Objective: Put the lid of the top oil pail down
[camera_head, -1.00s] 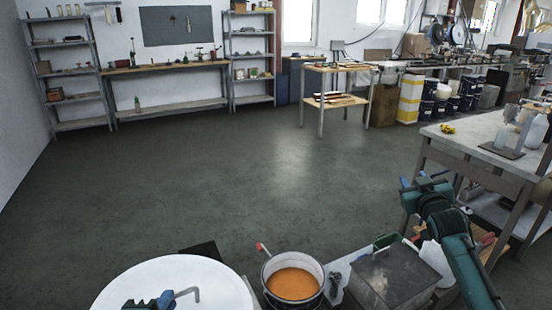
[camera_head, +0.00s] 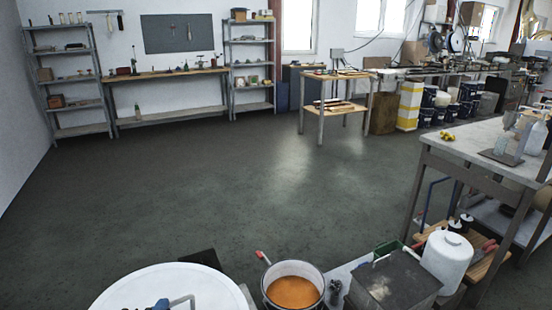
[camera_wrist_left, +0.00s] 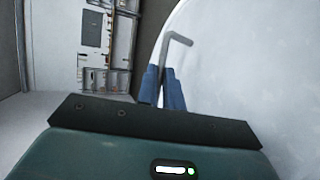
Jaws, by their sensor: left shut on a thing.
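The large white round lid (camera_head: 135,285) fills the bottom left of the head view, and it also shows at the right of the left wrist view (camera_wrist_left: 245,65). It has a bent grey handle (camera_head: 184,299). My left gripper (camera_head: 160,304) has its blue fingers closed on this handle, as the left wrist view (camera_wrist_left: 163,90) shows too. I cannot tell whether anything lies under the lid. An open pail (camera_head: 267,281) of orange oil (camera_head: 293,291) stands to the right of the lid. My right gripper is out of view.
Right of the pail are a grey metal box (camera_head: 393,283) and a white container (camera_head: 446,260). A workbench (camera_head: 480,150) stands at the right. The dark floor (camera_head: 230,185) beyond is clear, up to the shelves (camera_head: 88,70) at the back wall.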

